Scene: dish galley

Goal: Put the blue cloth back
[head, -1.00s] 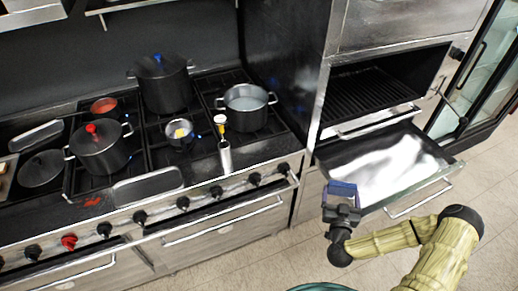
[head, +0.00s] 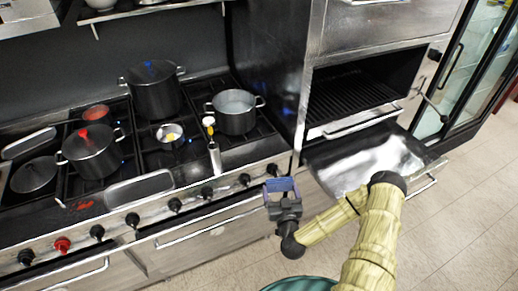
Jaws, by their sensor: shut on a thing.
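My gripper (head: 283,190) is shut on the blue cloth (head: 281,184), a small blue patch at the fingertips. Most of the cloth's shape is hard to make out at this size. The gripper is in front of the stove's right end, left of the open drawer (head: 328,178). It looks clear of both in the picture. No other blue cloth shows.
The stove carries a tall black pot (head: 155,92), a red-knobbed pot (head: 91,154), a grey pot (head: 236,117) and a small pan (head: 170,135). The pulled-out drawer juts out at right. Floor (head: 452,215) is free at right.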

